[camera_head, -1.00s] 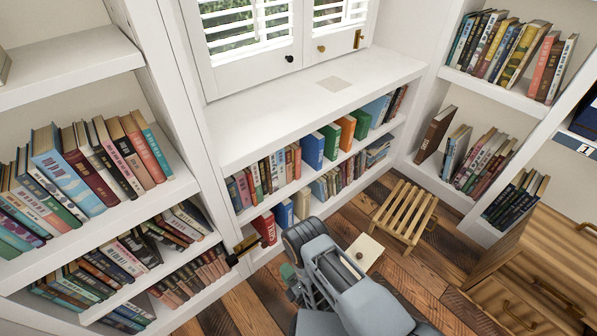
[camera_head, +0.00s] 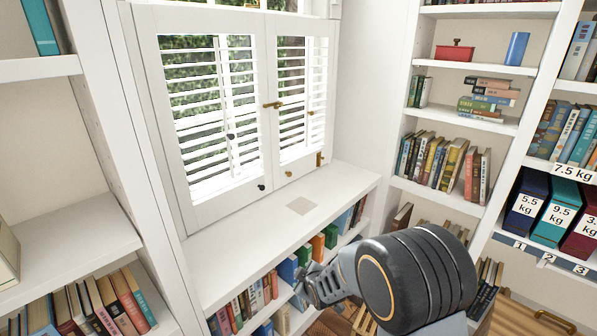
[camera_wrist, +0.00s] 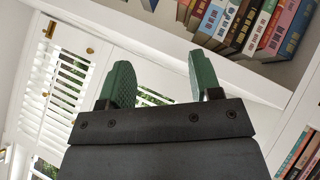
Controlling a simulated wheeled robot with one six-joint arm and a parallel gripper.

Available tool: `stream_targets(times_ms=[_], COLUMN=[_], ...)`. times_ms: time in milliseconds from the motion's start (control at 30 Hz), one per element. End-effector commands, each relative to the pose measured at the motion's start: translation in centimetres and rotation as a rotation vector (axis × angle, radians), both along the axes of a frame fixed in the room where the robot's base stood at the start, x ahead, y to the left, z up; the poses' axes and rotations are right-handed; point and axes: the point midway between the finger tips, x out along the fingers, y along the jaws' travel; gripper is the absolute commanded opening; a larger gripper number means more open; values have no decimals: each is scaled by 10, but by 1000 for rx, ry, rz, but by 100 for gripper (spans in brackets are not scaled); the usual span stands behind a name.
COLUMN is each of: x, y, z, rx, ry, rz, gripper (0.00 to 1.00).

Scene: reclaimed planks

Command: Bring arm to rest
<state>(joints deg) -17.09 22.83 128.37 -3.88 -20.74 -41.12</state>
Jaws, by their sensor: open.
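My gripper is open in the wrist view, with its two green fingers (camera_wrist: 162,80) spread apart and nothing between them. Behind the gap are the white shutters, tilted in that view, and a pale surface. In the head view my arm rises from the bottom, with a large dark joint in front of the lower shelves. The gripper end is small or hidden there, and its jaws cannot be made out.
White shutters (camera_head: 212,120) stand closed above a white window ledge (camera_head: 250,235) with a flat square patch (camera_head: 301,206). Bookshelves flank it. Labelled weight boxes (camera_head: 562,212) and a red box (camera_head: 455,52) stand on the right shelves. The ledge is otherwise clear.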

Motion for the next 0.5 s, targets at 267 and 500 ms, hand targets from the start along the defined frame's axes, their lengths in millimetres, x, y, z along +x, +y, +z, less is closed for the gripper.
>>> stream_targets(times_ms=[267, 500], x=[-78, -163], y=[-89, -130], z=[176, 252], rx=[172, 287], ry=[300, 492], rz=[-447, -761], gripper=[58, 58])
